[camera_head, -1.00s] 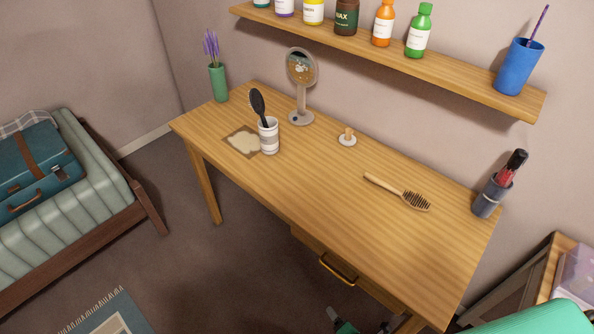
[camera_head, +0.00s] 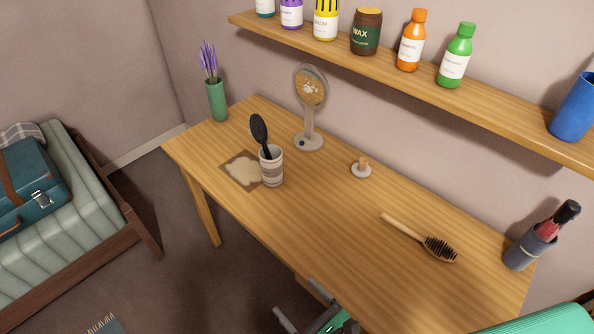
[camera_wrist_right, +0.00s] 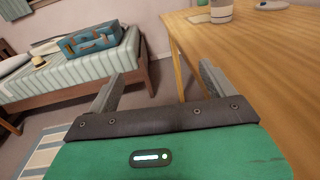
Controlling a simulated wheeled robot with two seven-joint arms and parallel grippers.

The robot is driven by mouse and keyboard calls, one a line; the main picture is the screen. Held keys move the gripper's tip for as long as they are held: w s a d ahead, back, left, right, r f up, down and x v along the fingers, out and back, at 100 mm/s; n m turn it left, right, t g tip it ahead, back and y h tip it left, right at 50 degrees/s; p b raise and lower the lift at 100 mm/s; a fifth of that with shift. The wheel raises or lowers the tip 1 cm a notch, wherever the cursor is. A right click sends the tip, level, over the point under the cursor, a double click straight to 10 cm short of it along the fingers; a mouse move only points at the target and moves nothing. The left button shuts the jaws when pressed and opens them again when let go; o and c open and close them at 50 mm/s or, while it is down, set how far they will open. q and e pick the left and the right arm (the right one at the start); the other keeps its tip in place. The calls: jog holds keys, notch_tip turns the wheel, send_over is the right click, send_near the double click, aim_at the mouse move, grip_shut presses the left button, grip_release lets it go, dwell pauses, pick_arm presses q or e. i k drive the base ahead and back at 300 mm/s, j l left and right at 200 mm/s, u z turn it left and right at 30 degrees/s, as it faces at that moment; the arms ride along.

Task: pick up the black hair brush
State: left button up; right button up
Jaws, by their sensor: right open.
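The black hair brush (camera_head: 260,131) stands head up, leaning slightly, in a pale striped cup (camera_head: 271,168) on the wooden table; its lower handle is hidden inside the cup. The lower part of a cup (camera_wrist_right: 221,11) shows at the top of the right wrist view, but the brush does not. My right gripper (camera_head: 297,297) is at the bottom of the head view, near the table's front edge, well apart from the brush. It is open and empty, and its two spread fingers also show in the right wrist view (camera_wrist_right: 160,78). My left gripper is not in view.
A round mirror (camera_head: 310,90) stands behind the cup, and a patterned mat (camera_head: 236,176) lies beside it. A wooden brush (camera_head: 420,239), a small stamp-like item (camera_head: 361,168) and a dark holder (camera_head: 526,249) are further right. A shelf (camera_head: 390,70) with bottles overhangs the back.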

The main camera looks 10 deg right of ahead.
aim_at(257, 124)
jog(key=i+l, duration=0.15)
jog(key=i, duration=0.4)
jog(key=i+l, duration=0.15)
jog(key=i, duration=0.4)
